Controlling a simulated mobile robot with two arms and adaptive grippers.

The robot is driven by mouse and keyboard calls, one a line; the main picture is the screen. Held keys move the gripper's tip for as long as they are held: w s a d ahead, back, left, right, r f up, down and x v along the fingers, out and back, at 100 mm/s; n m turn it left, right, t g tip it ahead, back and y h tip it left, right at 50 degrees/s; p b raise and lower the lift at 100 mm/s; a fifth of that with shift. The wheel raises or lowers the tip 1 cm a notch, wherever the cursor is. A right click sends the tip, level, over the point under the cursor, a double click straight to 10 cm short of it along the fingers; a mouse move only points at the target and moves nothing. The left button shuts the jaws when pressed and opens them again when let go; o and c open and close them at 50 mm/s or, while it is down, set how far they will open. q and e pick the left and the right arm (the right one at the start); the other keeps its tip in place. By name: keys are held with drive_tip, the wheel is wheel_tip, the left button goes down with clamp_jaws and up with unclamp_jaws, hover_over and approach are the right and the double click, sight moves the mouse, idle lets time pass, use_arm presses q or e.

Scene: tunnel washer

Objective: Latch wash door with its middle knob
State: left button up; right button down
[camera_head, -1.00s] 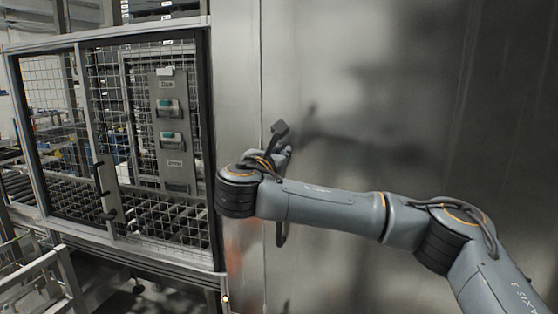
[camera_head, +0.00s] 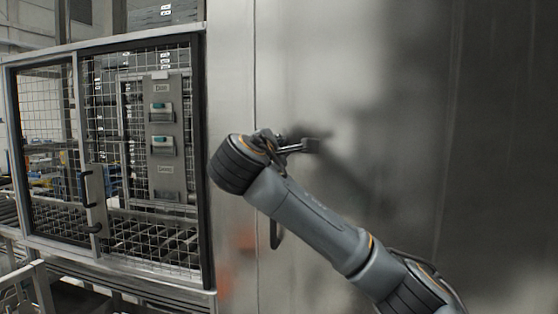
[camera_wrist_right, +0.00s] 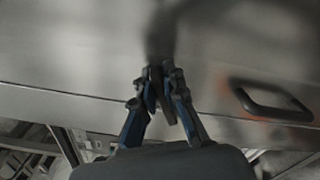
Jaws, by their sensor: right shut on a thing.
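The wash door (camera_head: 400,80) is a wide brushed-steel panel filling the right of the head view. Its surface also fills the upper part of the right wrist view (camera_wrist_right: 70,50). My right gripper (camera_wrist_right: 160,85) is at the door face, just inside its seam, with its fingers shut on the middle knob (camera_wrist_right: 154,78). The knob shows only as a small dark piece between the fingertips. Whether the latch is engaged cannot be told. My left gripper is in neither view.
A dark loop handle (camera_head: 276,234) is on the door below my wrist; it also shows at the right of the wrist view (camera_wrist_right: 272,102). A framed mesh guard (camera_head: 110,150) with a control panel (camera_head: 164,140) and a handle (camera_head: 93,205) stands left.

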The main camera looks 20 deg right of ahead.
drive_tip(key=m+b, duration=0.1)
drive_tip(key=f+m+b, duration=0.1)
drive_tip(key=m, duration=0.1)
drive_tip(key=shift+f, duration=0.1)
drive_tip(key=shift+d+m+b, duration=0.1)
drive_tip(key=shift+m+b, duration=0.8)
drive_tip(key=shift+m, duration=0.3)
drive_tip(key=c, duration=1.4)
unclamp_jaws()
drive_tip(key=shift+w, duration=0.15)
drive_tip(key=v, duration=1.2)
